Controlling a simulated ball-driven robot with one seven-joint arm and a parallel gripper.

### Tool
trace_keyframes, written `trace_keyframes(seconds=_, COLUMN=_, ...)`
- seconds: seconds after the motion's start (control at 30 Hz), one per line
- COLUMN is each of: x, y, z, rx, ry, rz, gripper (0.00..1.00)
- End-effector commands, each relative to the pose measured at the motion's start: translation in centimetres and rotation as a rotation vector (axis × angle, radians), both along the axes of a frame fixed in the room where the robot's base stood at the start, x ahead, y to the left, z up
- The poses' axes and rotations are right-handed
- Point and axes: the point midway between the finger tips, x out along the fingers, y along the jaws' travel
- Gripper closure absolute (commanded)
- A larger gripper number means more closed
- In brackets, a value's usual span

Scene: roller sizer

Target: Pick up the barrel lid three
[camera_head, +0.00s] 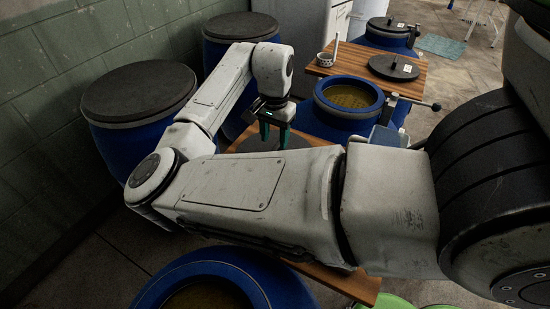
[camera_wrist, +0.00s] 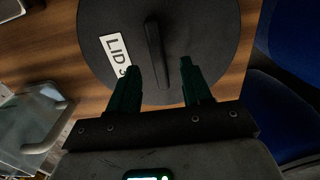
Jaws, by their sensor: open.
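The barrel lid three is a round dark disc (camera_wrist: 215,30) with a white label reading LID 3 and a raised bar handle (camera_wrist: 157,50). It lies flat on a wooden board (camera_wrist: 50,45). My gripper (camera_wrist: 158,68) is open, its two green fingers on either side of the lower part of the handle, over the lid. I cannot tell how far above the lid the fingertips are. In the head view my gripper (camera_head: 275,130) points down at the lid (camera_head: 298,140), which is partly hidden behind my arm.
An open blue barrel (camera_head: 348,112) stands right of the gripper. Behind it, another wooden board (camera_head: 350,55) carries a second dark lid (camera_head: 394,68) and a cup (camera_head: 324,60). Closed blue barrels (camera_head: 140,95) line the wall. Another open barrel (camera_head: 225,275) stands in front.

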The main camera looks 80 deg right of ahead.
Motion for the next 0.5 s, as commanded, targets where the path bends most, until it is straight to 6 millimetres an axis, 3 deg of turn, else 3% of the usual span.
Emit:
trace_keyframes(seconds=0.3, x=-0.2, y=0.0, z=-4.1, rx=0.001, ry=0.001, rz=0.0, gripper=0.51)
trace_keyframes(seconds=0.5, x=-0.2, y=0.0, z=-5.0, rx=0.0, ry=0.0, rz=0.0, gripper=0.51)
